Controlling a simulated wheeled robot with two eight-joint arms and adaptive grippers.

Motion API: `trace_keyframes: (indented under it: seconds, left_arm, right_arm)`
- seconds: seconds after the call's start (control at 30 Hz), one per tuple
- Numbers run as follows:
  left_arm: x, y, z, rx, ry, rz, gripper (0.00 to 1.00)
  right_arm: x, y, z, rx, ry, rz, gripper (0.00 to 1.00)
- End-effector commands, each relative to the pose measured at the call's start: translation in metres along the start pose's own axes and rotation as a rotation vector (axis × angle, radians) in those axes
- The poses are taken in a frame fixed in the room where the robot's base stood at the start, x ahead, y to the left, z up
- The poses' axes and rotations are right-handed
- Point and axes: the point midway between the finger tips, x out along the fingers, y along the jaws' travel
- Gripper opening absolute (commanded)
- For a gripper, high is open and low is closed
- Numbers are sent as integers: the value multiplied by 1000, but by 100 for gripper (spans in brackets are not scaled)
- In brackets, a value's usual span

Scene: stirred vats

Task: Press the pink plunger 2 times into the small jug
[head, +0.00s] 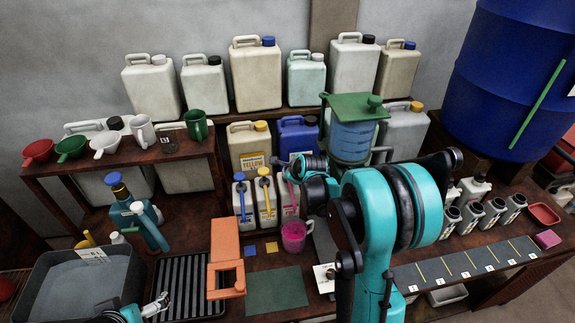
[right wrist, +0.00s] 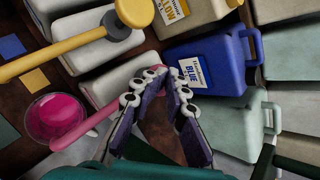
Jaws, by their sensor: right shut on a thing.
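Three white pump bottles stand in a row in the head view, with blue, yellow and pink plungers. The pink plunger (right wrist: 88,118) has a long spout reaching toward the small jug (head: 293,236). The jug looks clear with pink inside; it also shows in the right wrist view (right wrist: 56,117), with the spout's end at its edge. My right gripper (right wrist: 156,76) is shut on the pink plunger's head, which is mostly hidden between the fingertips. In the head view, my right arm partly hides the pink-plunger bottle. My left gripper (head: 157,305) is low at the left, its jaws unclear.
The yellow plunger (right wrist: 60,55) is close beside the pink one. A blue canister (head: 297,138) and a yellow-labelled canister (head: 249,148) stand behind. An orange stand (head: 225,242) and a dark green mat (head: 276,291) lie left and in front of the jug.

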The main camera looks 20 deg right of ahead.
Motion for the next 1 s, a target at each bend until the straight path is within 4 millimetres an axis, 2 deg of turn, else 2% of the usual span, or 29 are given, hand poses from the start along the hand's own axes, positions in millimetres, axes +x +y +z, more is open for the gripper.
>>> trace_keyframes:
  seconds: [0.53,1.0]
  left_arm:
    - [2,0,1,0,0,0,100]
    - [12,0,9,0,0,0,100]
  right_arm:
    - [3,3,-3,-1,5,8,0]
    - [16,8,-8,-1,5,7,0]
